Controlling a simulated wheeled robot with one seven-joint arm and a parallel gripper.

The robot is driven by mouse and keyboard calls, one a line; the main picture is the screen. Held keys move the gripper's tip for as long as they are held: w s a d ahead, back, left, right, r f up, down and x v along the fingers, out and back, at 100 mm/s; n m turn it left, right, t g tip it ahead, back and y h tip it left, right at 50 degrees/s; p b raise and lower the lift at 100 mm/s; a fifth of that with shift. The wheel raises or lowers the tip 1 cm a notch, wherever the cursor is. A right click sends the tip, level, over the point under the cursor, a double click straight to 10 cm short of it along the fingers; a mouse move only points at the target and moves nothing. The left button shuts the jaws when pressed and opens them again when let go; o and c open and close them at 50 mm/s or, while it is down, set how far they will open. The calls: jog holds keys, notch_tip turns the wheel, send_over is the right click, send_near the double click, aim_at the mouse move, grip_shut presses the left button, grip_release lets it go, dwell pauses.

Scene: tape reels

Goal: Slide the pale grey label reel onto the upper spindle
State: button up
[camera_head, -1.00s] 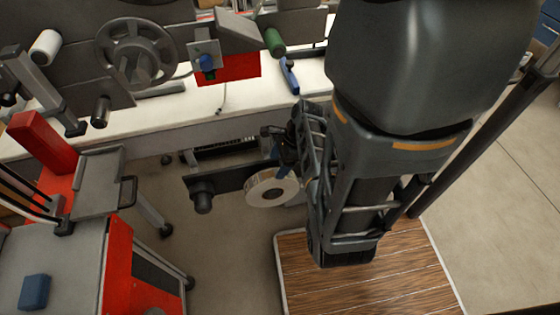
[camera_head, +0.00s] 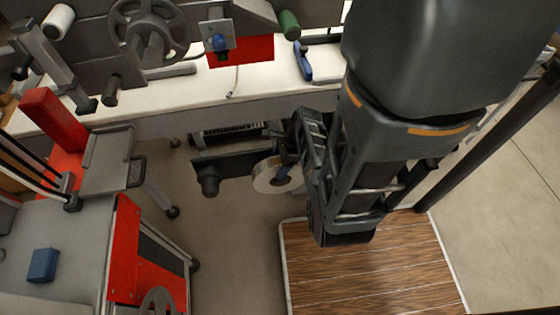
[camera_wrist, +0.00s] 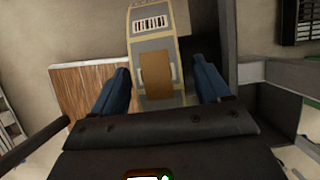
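A pale label reel (camera_head: 268,178) with a light core shows at the right end of a dark bar below the bench in the head view. In the wrist view its rim carries a barcode label (camera_wrist: 152,24) and a brown patch. My gripper (camera_wrist: 160,72) has its two blue fingers on either side of the reel, with narrow gaps seen between fingers and reel. In the head view my gripper partly covers the reel. A dark spindle (camera_head: 209,182) projects from the bar's left end. Another dark spindle (camera_head: 112,92) sits higher on the machine, bare. Whether the reel sits on a spindle is hidden.
A handwheel (camera_head: 150,35), a white roll (camera_head: 58,20) and a green roll (camera_head: 289,25) are on the machine above. A red-sided cart (camera_head: 123,250) with a blue block (camera_head: 43,265) stands at left. A wooden platform (camera_head: 365,275) lies below my arm.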

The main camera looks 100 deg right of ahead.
grip_shut()
dwell(0.5)
jog(key=shift+r, duration=0.1)
